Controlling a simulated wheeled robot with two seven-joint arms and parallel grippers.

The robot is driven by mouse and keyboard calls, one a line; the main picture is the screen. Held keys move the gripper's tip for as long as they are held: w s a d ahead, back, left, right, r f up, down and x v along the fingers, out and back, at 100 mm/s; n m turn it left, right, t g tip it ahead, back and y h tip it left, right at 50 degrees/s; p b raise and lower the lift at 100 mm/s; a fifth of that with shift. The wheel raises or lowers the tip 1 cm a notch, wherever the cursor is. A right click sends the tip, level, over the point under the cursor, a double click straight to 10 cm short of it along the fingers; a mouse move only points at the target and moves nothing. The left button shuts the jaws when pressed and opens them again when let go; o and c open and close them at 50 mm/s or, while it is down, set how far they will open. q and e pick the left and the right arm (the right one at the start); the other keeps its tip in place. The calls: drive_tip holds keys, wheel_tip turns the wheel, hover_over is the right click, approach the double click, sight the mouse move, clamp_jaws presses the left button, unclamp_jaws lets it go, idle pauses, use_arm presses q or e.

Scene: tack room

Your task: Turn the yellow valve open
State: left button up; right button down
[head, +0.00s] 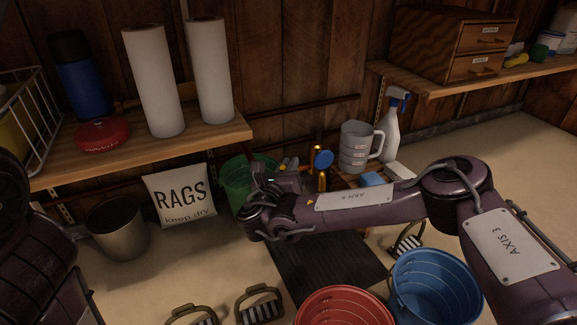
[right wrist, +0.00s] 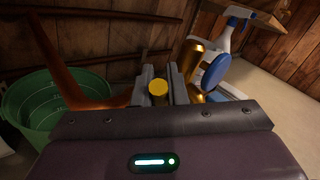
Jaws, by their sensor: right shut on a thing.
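The yellow valve shows as a round yellow end (right wrist: 158,87) between the two grey fingers of my right gripper (right wrist: 161,84) in the right wrist view. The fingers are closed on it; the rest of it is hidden. In the head view my right gripper (head: 290,165) is at the back, beside the brass pipe (head: 317,151) with a blue round handle (head: 323,159). That blue handle (right wrist: 216,71) is just right of the fingers in the right wrist view. How far the yellow valve is turned cannot be told. My left gripper is out of view.
A green bucket (head: 235,181) stands left of the gripper. An orange-brown curved piece (right wrist: 75,75) is close to the fingers. A grey measuring jug (head: 355,148) and a spray bottle (head: 391,130) stand to the right. Red (head: 343,310) and blue (head: 433,290) buckets are in front.

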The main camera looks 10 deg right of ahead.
drive_tip(key=shift+a, duration=0.1)
drive_tip(key=shift+s+a+f+n+t+h+p, duration=0.1)
drive_tip(key=shift+a+f+n+t+p, duration=0.2)
drive_tip(key=shift+n+t, duration=0.7)
drive_tip(key=shift+s+a+f+n+t+h+p, duration=0.1)
drive_tip(key=shift+a+f+n+t, duration=0.2)
drive_tip(key=shift+n+t, duration=0.7)
drive_tip(key=shift+a+f+n+t+h+p, duration=0.15)
drive_tip(key=shift+a+f+n+t, duration=0.2)
drive_tip(key=shift+n+t, duration=0.65)
drive_tip(key=shift+n+g, duration=0.3)
drive_tip(key=c, duration=1.5)
unclamp_jaws()
drive_tip(key=shift+r, duration=0.1)
